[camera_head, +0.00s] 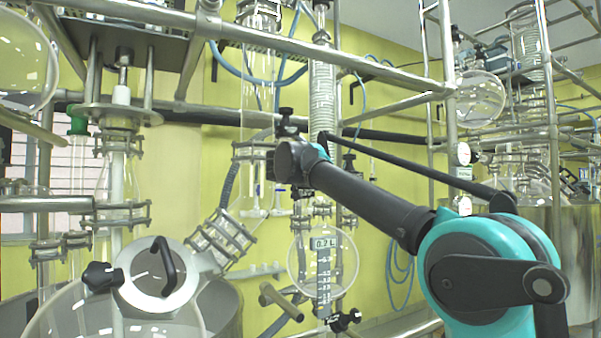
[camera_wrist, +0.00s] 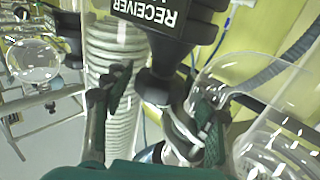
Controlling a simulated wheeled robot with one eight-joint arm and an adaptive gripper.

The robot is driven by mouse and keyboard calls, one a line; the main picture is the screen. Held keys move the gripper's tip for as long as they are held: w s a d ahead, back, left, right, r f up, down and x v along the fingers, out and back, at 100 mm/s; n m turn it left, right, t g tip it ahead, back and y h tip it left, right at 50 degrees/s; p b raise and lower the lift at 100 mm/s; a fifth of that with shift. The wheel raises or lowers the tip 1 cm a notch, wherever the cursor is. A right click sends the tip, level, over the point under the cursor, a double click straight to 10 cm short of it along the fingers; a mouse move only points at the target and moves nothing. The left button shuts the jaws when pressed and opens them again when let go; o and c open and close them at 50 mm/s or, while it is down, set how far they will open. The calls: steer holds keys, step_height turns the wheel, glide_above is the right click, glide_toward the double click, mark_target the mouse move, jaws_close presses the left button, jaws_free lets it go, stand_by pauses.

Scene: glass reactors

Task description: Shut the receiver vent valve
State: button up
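In the wrist view a black valve part with an upside-down white label reading RECEIVER (camera_wrist: 150,14) is at the top, partly cut off by the picture edge. A black tapered stem (camera_wrist: 163,82) runs down from it towards glass fittings. My gripper (camera_wrist: 163,100) is open, with one green-padded finger on each side of the stem's lower part. I see no clear contact. In the head view my arm's end reaches the glass column, beside small black knobs (camera_head: 286,113). The fingers are hidden there, and I cannot tell which knob is the labelled one.
A coiled glass condenser (camera_wrist: 110,55) stands close to the left finger, and curved clear glass (camera_wrist: 285,150) is at the right. A round receiver flask (camera_head: 322,262) hangs below my arm. Metal frame bars (camera_head: 330,54) and a large reactor vessel (camera_head: 90,315) surround the area.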

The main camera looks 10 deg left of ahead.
steer(key=n+y, duration=0.2)
steer(key=y, duration=0.1)
steer(key=shift+d, duration=0.2)
steer(key=n+g+y, duration=0.1)
steer(key=n+y, duration=0.1)
steer(key=y, duration=0.1)
steer(key=n+g+y, duration=0.1)
steer(key=n+y, duration=0.2)
steer(key=y, duration=0.1)
steer(key=shift+y, duration=0.3)
steer(key=shift+a+n+g+y, duration=0.15)
steer(key=shift+n+g+y, duration=0.55)
steer(key=shift+y, duration=0.2)
